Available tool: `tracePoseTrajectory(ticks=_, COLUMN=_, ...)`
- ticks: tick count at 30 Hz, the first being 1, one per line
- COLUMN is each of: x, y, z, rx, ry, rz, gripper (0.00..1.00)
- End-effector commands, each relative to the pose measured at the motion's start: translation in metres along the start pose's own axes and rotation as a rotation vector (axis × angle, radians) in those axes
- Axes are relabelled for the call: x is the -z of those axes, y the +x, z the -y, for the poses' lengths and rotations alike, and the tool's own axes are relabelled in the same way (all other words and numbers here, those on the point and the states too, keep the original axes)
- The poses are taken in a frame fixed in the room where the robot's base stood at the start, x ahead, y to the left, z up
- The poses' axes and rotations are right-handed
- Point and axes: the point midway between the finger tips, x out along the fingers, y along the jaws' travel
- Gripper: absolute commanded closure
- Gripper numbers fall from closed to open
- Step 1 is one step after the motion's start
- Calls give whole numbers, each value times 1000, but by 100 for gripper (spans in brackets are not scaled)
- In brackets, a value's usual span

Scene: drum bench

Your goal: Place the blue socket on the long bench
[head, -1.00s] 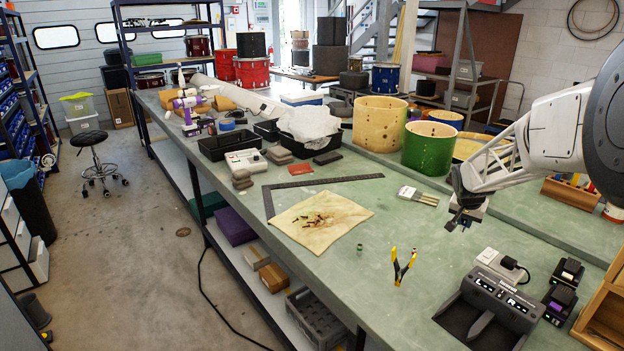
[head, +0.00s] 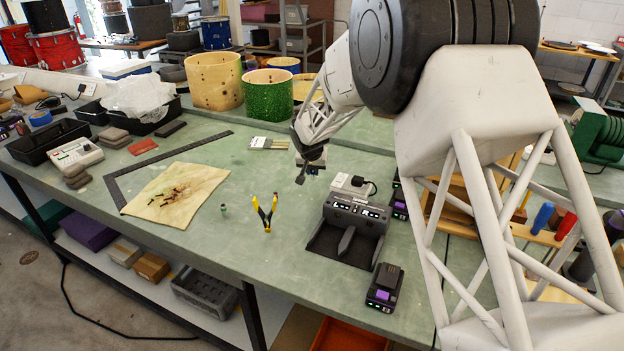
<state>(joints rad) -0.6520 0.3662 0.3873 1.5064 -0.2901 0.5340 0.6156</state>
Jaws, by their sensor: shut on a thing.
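My gripper (head: 302,176) hangs above the long bench (head: 170,247), between the flat brush and the charger. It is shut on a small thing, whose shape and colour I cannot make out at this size. The bench has a green top and runs across the view. A small greenish cylinder (head: 223,210) stands on the bench right of the stained cloth; I cannot tell whether it is a socket. No clearly blue socket shows.
Yellow-handled pliers (head: 265,213), a charger (head: 350,228) and a battery (head: 384,287) are near the gripper.

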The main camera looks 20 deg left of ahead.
Motion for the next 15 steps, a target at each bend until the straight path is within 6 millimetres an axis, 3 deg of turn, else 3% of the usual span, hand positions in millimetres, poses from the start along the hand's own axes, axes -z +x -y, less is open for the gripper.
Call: tracePoseTrajectory(ticks=15, x=-5, y=12, z=0, rx=-1, ry=0, rz=2, gripper=100)
